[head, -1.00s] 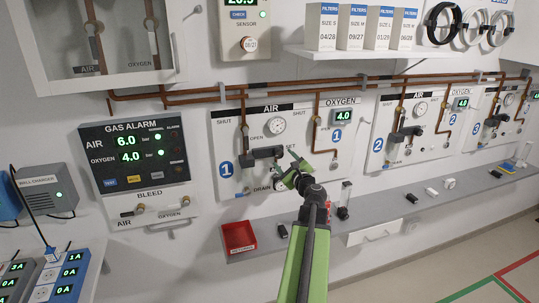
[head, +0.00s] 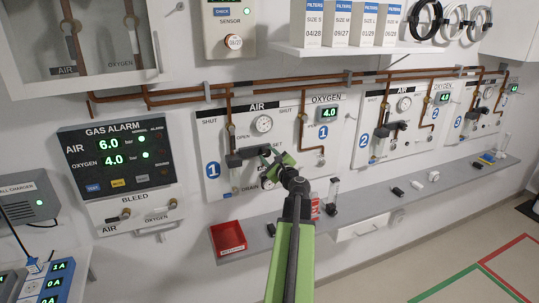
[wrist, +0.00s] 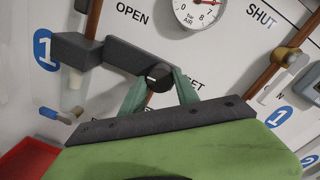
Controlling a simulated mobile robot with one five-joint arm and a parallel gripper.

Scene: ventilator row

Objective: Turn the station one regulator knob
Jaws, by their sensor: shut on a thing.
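The station one panel (head: 222,138) is on the wall, marked with a blue 1. Its dark regulator body (head: 240,158) sits below the round AIR gauge (head: 264,124). In the wrist view, the black regulator knob (wrist: 157,74) with a pale mark is at the right end of the regulator body (wrist: 118,54). My gripper (head: 275,160) is at that end of the regulator. In the wrist view, the green fingers of my gripper (wrist: 160,85) stand on both sides of the knob and are shut on it. The gauge (wrist: 199,8) is partly cut off at the top.
Copper pipes (head: 306,110) run along the wall. The gas alarm (head: 118,160) is at left. Floor is free at lower right.

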